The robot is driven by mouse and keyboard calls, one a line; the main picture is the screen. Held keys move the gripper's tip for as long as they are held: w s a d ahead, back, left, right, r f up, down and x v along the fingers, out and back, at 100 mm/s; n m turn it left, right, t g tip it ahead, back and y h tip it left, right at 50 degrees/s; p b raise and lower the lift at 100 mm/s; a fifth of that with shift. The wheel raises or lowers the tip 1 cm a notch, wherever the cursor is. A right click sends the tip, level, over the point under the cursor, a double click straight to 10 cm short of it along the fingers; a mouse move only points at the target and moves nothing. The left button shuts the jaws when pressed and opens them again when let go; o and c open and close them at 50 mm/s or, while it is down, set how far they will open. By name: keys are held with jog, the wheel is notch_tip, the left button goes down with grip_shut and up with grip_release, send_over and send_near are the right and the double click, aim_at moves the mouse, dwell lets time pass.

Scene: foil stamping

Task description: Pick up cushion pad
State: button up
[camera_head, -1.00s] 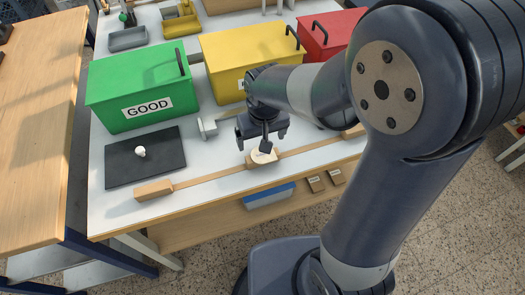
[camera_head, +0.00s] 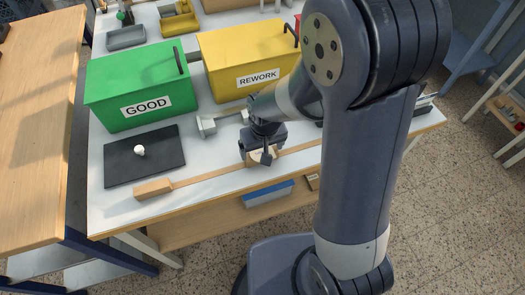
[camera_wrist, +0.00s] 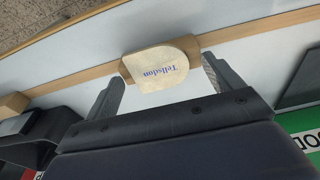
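A cream pad with a rounded end and blue lettering "Tellsdon" (camera_wrist: 160,66) lies at the wooden rail along the table's front edge. I take it for the cushion pad. In the head view the pad (camera_head: 257,156) is partly hidden by my gripper (camera_head: 264,154). In the wrist view my gripper (camera_wrist: 164,70) is open, with one finger on each side of the pad. Gaps show between the fingers and the pad, and I cannot tell the exact height of the fingertips above it.
The wooden rail (camera_head: 210,174) runs along the front edge. A dark mat (camera_head: 120,165) with a small white knob (camera_head: 139,150) lies to the left. A green GOOD box (camera_head: 110,85) and a yellow REWORK box (camera_head: 225,55) stand behind. A grey-white fixture (camera_head: 208,125) stands close behind my gripper.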

jog(key=c, duration=1)
